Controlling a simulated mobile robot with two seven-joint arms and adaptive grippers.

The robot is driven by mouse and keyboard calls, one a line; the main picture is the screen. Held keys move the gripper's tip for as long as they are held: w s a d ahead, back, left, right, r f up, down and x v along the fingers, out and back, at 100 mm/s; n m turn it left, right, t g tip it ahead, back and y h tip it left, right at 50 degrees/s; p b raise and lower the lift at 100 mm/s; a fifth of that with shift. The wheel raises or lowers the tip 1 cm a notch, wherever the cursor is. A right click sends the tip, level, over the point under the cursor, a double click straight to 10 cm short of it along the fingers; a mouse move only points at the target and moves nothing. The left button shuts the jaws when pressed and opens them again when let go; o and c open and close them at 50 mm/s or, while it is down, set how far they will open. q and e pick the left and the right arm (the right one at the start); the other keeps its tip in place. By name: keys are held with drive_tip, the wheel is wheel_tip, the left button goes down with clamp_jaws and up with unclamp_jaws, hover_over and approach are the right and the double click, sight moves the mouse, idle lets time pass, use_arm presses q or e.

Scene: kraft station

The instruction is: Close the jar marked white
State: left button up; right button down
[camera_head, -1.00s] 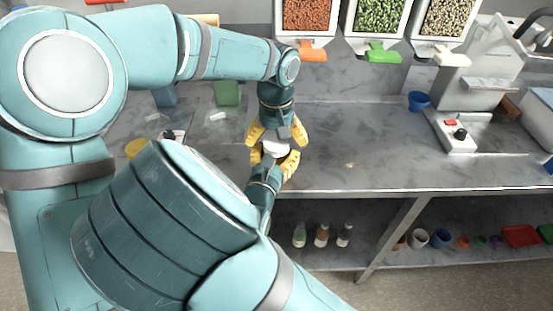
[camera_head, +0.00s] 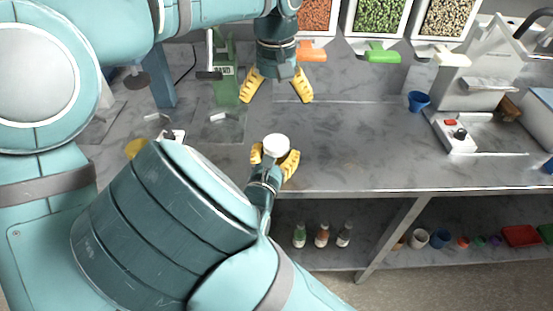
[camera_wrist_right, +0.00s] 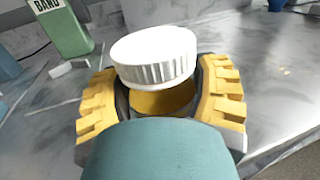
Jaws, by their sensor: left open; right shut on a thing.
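A white ribbed lid (camera_head: 276,145) sits at the top of a jar in my right gripper (camera_head: 275,161). In the right wrist view the lid (camera_wrist_right: 154,56) covers most of the opening and looks slightly tilted; I cannot tell whether it is screwed tight. Below it shows an amber-coloured part of the jar (camera_wrist_right: 163,101). The yellow fingers of my right gripper are shut on the jar from both sides, near the counter's front edge. My left gripper (camera_head: 278,97) is open and empty, above and behind the lid, apart from it. The jar's lower part and any mark are hidden.
A green stand marked BAND (camera_head: 225,88) and a blue post (camera_head: 163,88) stand at the back left. A blue cup (camera_head: 418,101) and a grey machine (camera_head: 466,92) are to the right. Dispensers (camera_head: 381,20) line the back. The counter (camera_head: 350,150) between is clear.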

unclamp_jaws()
drive_tip(key=v, duration=1.2)
drive_tip(key=shift+s, duration=0.1)
